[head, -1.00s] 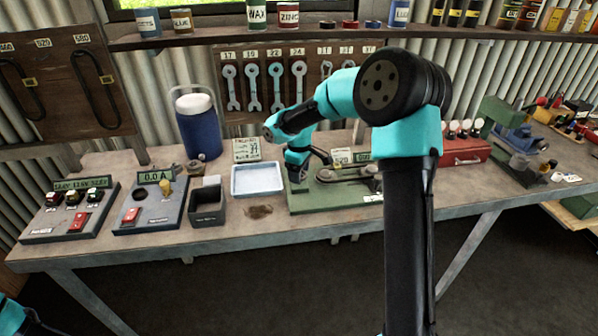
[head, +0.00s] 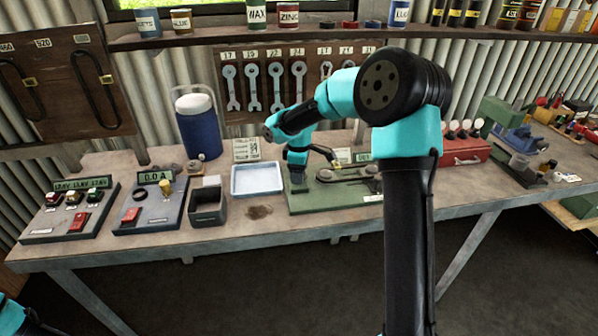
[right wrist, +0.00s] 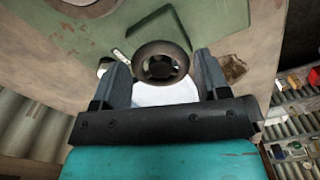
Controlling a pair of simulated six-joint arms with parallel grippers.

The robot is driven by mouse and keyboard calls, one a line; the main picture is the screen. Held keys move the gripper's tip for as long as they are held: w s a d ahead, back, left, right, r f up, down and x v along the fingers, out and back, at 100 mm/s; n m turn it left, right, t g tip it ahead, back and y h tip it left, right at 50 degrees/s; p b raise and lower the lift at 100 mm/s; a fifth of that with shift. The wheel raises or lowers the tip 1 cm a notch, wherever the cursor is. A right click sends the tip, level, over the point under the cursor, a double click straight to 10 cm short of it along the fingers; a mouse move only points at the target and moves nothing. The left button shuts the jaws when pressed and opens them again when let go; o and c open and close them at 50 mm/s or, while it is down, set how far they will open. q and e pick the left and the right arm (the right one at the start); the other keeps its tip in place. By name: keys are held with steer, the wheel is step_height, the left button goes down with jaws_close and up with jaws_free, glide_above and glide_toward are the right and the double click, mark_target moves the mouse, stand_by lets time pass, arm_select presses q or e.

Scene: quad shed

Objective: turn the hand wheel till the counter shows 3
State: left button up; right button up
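My right gripper (head: 298,182) points down over the green base plate (head: 300,204) on the bench. In the right wrist view, a round dark hollow piece (right wrist: 163,62), seen end-on, lies between the fingers of my right gripper (right wrist: 163,72). Narrow gaps show on both sides of it, so the fingers look open around it. I cannot tell whether it is the hand wheel or its knob. A dark bent lever (head: 323,152) shows beside the gripper. A small green counter display (head: 363,157) is partly hidden by my right arm, and its number is not readable. My left gripper is out of view.
A pale blue tray (head: 257,193) and a dark open box (head: 208,219) stand left of the plate. Two grey control panels (head: 150,218) sit farther left. A blue jug (head: 198,135) stands behind. A red box (head: 462,150) is to the right.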

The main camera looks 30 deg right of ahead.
steer(key=o, duration=0.3)
step_height(320, 180, up, 18)
steer(key=shift+f, duration=0.25)
stand_by(0.5)
stand_by(0.3)
